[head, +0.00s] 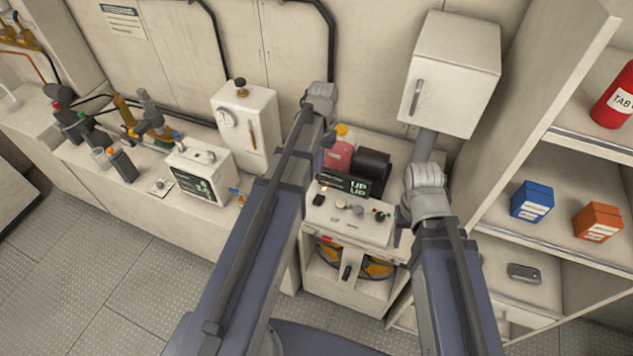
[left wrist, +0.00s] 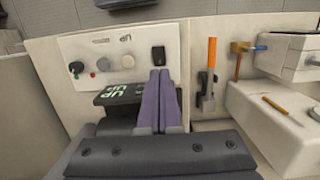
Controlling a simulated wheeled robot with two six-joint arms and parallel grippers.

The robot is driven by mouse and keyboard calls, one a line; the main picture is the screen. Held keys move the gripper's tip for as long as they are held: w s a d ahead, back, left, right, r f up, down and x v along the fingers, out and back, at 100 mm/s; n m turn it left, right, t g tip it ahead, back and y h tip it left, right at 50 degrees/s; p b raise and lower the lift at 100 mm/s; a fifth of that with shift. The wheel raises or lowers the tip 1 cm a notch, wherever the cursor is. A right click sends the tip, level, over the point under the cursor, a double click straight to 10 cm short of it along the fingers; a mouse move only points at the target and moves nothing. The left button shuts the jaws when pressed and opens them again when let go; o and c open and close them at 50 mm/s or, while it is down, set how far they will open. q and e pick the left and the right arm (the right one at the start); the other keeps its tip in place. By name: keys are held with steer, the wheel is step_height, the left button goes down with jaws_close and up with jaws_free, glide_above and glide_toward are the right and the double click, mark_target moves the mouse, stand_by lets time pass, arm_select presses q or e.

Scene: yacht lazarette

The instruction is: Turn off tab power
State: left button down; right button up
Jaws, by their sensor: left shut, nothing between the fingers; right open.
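A pale control panel (head: 349,220) sits on a low cabinet, with a black rocker switch (head: 318,200) at its left end and knobs to the right. Behind the switch is a dark display (head: 345,184) reading "UP" twice in green. In the left wrist view the panel (left wrist: 110,62) appears inverted. There the purple fingers of my left gripper (left wrist: 160,74) are shut and empty, their tips close to the black rocker switch (left wrist: 158,56); contact cannot be told. In the head view my left arm partly hides this gripper. My right gripper (head: 400,237) is open, mostly hidden behind its wrist, right of the panel.
A white wall box (head: 455,75) is above right. Shelves at right hold a blue box (head: 532,202) and an orange box (head: 598,222). A counter with instruments runs left.

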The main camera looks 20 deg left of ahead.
mark_target(315, 203)
arm_select(q)
steer(key=f+b, duration=0.4)
steer(key=s+f+b, duration=0.1)
steer(key=f+b, duration=0.4)
steer(key=s+f+b, duration=0.1)
steer(key=f+b, duration=0.3)
steer(key=shift+f, duration=0.35)
steer(key=shift+s+f+t+b, duration=0.3)
steer(key=shift+s+f+b, duration=0.1)
steer(key=shift+b, duration=0.15)
steer(key=shift+w+r, duration=0.15)
steer(key=shift+w, duration=0.3)
steer(key=shift+w+r+p, duration=0.3)
steer(key=shift+w+p, duration=0.2)
steer(key=shift+w, duration=0.15)
